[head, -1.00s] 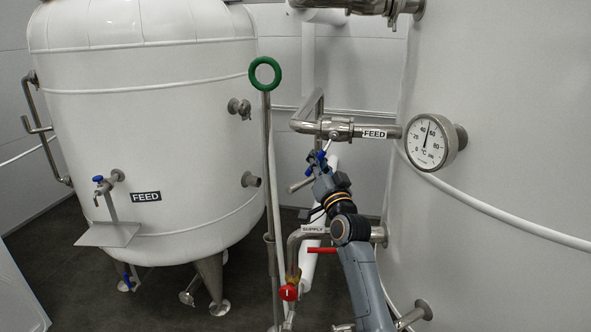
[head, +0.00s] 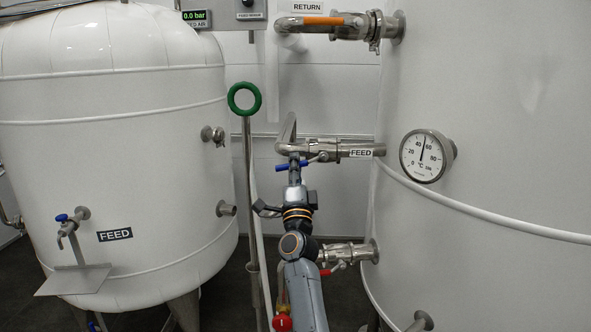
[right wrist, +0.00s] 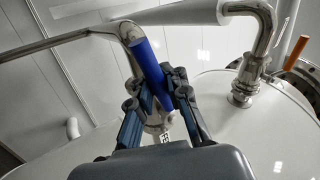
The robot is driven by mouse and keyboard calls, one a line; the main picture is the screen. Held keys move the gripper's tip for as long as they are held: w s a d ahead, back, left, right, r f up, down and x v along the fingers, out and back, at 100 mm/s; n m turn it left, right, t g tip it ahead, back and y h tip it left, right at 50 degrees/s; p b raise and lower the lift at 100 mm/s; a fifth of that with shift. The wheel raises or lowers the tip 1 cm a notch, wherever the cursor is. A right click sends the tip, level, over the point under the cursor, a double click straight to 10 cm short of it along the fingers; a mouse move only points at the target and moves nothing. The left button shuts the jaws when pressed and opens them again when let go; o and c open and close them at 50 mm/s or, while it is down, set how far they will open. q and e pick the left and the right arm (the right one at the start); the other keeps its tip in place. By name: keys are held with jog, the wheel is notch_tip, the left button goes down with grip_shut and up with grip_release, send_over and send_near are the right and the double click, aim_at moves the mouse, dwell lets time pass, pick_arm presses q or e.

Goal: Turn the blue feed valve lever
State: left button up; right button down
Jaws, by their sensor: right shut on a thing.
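The blue feed valve lever (head: 312,160) shows in the head view just below the steel pipe (head: 330,147) with the FEED label, beside the large tank on the right. My right gripper (head: 294,169) comes up from below and is shut on the lever, partly covering it. In the right wrist view, the blue lever handle (right wrist: 151,75) stands tilted between the fingers of the right gripper (right wrist: 160,92), and its upper end sticks out past them. The valve body is largely hidden behind the gripper. My left gripper is in neither view.
A dial thermometer (head: 424,156) sits on the right tank (head: 490,100). A green ring handle (head: 244,98) on a pole stands just left of my arm. The left tank (head: 110,170) has a small blue tap (head: 70,217). A RETURN pipe (head: 330,26) with an orange handle is above.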

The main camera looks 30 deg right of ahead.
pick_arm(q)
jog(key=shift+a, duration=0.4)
pick_arm(e)
jog(key=shift+a+r+m+g+h, duration=0.15)
jog(key=shift+m+g+h, duration=0.1)
jog(key=shift+m, duration=0.3)
jog(key=shift+r+m+g+h, duration=0.15)
jog(key=shift+m+h, duration=0.1)
jog(key=shift+m, duration=0.3)
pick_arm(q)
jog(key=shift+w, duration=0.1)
pick_arm(e)
jog(key=shift+r+m+h, duration=0.25)
jog(key=shift+m+h, duration=0.35)
jog(key=c, duration=1.4)
grip_release()
jog(key=shift+c, duration=0.2)
jog(key=shift+o, duration=0.5)
jog(key=shift+s+r, duration=0.2)
jog(key=shift+s, duration=0.05)
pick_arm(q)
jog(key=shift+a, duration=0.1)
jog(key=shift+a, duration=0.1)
pick_arm(e)
jog(key=shift+w, duration=0.15)
